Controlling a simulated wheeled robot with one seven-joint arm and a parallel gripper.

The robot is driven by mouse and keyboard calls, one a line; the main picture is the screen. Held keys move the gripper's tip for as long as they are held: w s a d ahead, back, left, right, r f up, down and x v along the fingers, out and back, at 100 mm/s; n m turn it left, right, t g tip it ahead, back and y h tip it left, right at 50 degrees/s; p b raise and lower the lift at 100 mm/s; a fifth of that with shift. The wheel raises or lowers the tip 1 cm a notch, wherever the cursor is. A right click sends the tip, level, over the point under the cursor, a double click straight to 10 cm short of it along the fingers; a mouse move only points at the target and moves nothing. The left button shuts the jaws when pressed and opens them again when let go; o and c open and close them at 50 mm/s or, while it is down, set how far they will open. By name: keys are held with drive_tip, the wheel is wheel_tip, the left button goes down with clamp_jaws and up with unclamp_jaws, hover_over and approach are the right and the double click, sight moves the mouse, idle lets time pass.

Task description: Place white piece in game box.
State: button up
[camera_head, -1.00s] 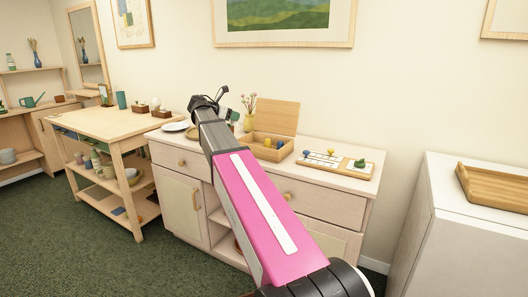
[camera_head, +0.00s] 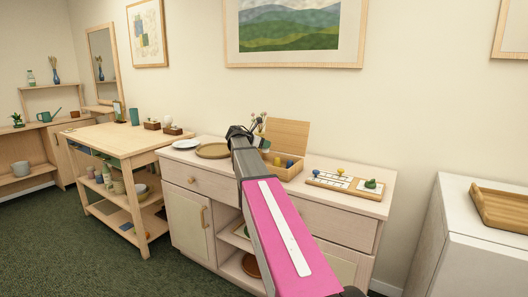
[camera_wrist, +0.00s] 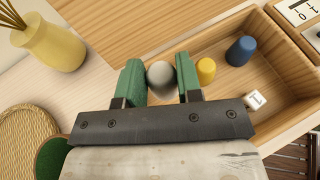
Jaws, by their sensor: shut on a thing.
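The white piece (camera_wrist: 160,76), a rounded grey-white knob, sits between the green fingers of my gripper (camera_wrist: 160,82) in the wrist view. The gripper is shut on it. The wooden game box (camera_wrist: 217,37) lies under and to the right of the fingers, and the piece appears over its left end. I cannot tell whether the piece touches the box. A yellow piece (camera_wrist: 206,70), a blue piece (camera_wrist: 240,50) and a white die (camera_wrist: 255,100) are inside.
A yellow vase (camera_wrist: 48,45) with stems stands left of the box. A round woven tray (camera_head: 213,151) and a white plate (camera_head: 186,144) lie farther left. The box's raised lid (camera_head: 288,136) stands behind it. A game board (camera_head: 345,183) with pieces lies to the right.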

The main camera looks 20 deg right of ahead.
sight(264, 152)
drive_tip(key=shift+f, duration=1.7)
drive_tip(key=shift+f, duration=0.5)
drive_tip(key=shift+f, duration=0.2)
drive_tip(key=o, duration=0.9)
drive_tip(key=shift+a, duration=0.1)
drive_tip(key=shift+r, duration=0.2)
drive_tip(key=v, duration=1.2)
drive_tip(key=shift+r, duration=0.45)
